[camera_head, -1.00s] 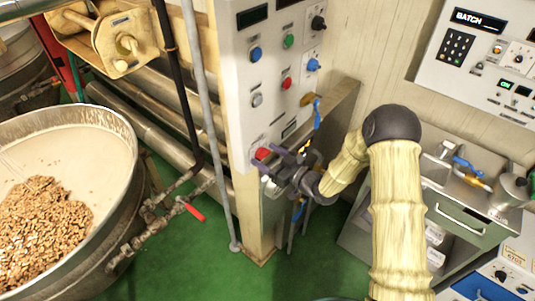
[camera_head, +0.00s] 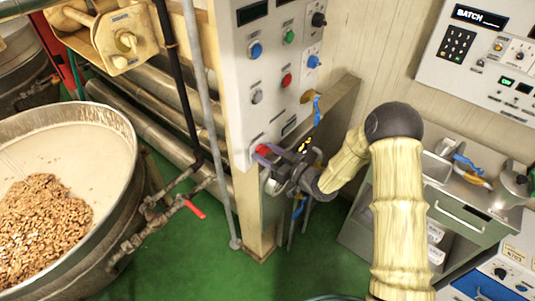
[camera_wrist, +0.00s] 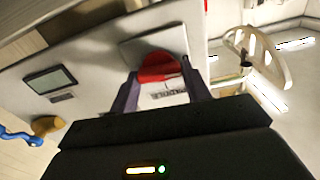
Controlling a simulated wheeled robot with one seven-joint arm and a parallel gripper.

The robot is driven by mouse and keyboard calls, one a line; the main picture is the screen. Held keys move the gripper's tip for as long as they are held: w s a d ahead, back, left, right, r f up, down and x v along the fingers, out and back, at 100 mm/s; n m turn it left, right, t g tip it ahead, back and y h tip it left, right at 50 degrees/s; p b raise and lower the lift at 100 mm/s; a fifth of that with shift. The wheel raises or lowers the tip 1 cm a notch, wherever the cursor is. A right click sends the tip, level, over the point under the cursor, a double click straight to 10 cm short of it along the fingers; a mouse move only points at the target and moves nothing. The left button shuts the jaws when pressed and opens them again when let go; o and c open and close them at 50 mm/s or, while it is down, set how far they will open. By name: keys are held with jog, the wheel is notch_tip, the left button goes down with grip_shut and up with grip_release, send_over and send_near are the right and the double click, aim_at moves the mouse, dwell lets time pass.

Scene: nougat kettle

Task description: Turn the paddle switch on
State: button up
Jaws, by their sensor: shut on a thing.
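The red paddle switch (camera_head: 263,150) is low on the front of the white control panel (camera_head: 262,115). In the wrist view it shows as a rounded red piece (camera_wrist: 157,66) on a pale plate, above a partly covered label. My gripper (camera_head: 268,154) is at the switch, with its purple-grey fingers shut on the red paddle. In the wrist view the two fingers of my gripper (camera_wrist: 163,80) stand on either side of it. The fingers hide part of the switch in the head view.
Blue (camera_head: 256,51), green (camera_head: 289,37) and red (camera_head: 287,81) buttons sit above on the panel. A kettle (camera_head: 120,190) of pale mix and brown bits stands at left. A grey vertical pipe (camera_head: 212,120) runs close left of the panel. Green floor lies below.

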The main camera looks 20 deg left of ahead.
jog(key=m+b, duration=0.1)
jog(key=m, duration=0.3)
jog(key=shift+w+d+f, duration=0.1)
jog(key=shift+w, duration=0.05)
jog(key=m, duration=0.4)
jog(key=shift+m, duration=0.4)
jog(key=m, duration=0.4)
jog(key=shift+w+f+m, duration=0.1)
jog(key=shift+m, duration=0.2)
jog(key=shift+f+m, duration=0.1)
jog(key=shift+m, duration=1.9)
jog(key=o, duration=1)
jog(key=shift+d, duration=0.1)
